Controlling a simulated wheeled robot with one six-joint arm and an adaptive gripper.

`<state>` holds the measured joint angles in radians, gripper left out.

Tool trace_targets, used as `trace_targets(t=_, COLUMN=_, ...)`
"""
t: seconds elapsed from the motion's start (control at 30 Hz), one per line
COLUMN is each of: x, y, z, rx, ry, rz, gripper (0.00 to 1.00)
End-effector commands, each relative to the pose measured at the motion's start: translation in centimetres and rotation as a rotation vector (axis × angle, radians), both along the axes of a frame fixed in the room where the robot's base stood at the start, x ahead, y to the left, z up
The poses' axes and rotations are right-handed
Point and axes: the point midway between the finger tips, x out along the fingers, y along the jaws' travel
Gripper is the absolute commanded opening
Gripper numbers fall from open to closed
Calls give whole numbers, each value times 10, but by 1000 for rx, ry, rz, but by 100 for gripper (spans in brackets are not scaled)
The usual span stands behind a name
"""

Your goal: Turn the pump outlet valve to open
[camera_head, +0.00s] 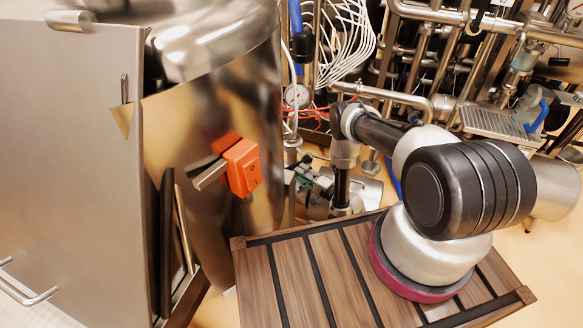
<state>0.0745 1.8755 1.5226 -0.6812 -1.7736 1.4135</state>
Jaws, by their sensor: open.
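My arm reaches back and left from its base, then bends downward behind the wooden top. My gripper (303,178) appears small and dark at its low end, among metal fittings (318,204) beside the steel vessel; it is open, with nothing seen between its fingers. I cannot tell whether it touches anything. A pump outlet valve cannot be made out with certainty; it may be among these fittings, partly hidden by my arm and the wooden top. Its handle position cannot be read.
The large steel vessel (218,85) stands at left, with an orange switch box (242,167) on it. A grey cabinet door (70,150) is in front. The slatted wooden top (298,275) is bare left of my base. Pipes, white hoses (347,40) and a gauge (297,96) crowd the back.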

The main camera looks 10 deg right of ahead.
Motion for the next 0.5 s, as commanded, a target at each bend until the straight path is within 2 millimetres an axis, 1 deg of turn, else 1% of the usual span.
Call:
trace_targets(t=0.1, x=18, y=13, z=0, rx=-2, ry=-4, rz=2, gripper=41)
trace_targets(t=0.3, x=42, y=29, z=0, rx=-2, ry=-3, rz=1, gripper=41)
trace_targets(t=0.5, x=51, y=34, z=0, rx=-2, ry=0, rz=-1, gripper=41)
